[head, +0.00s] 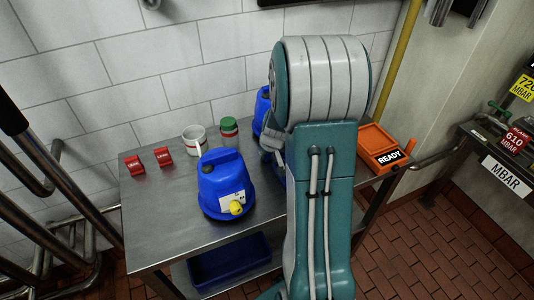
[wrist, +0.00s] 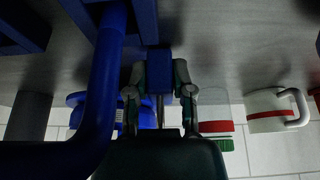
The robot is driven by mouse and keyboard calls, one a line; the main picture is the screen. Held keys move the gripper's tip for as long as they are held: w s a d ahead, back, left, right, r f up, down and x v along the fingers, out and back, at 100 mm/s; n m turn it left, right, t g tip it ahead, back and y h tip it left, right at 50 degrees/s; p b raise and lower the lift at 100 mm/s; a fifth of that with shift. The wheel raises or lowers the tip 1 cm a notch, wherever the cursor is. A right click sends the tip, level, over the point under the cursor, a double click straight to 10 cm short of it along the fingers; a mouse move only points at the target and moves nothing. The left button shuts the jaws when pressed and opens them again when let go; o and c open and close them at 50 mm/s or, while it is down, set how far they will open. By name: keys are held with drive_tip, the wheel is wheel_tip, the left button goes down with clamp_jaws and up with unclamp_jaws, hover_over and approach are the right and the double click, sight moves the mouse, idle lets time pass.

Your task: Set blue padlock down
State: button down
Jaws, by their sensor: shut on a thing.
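In the wrist view, my gripper (wrist: 160,92) is shut on the blue padlock (wrist: 160,70). The padlock's blue body shows between the two fingers, against the grey metal tabletop. I cannot tell whether it touches the tabletop. In the head view, my arm hides the padlock and most of the gripper. The steel table (head: 160,225) stands against the tiled wall.
A blue jug (head: 222,185) stands at the table's front; another blue container (head: 262,108) is partly behind my arm. A mug (head: 195,140), green-lidded jar (head: 229,130) and two red tags (head: 135,165) stand left. An orange case (head: 376,138) is right. The table's front left is clear.

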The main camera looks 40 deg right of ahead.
drive_tip(key=shift+f, duration=0.1)
drive_tip(key=shift+c, duration=2.4)
unclamp_jaws()
drive_tip(key=v, duration=1.2)
drive_tip(key=shift+s, duration=0.1)
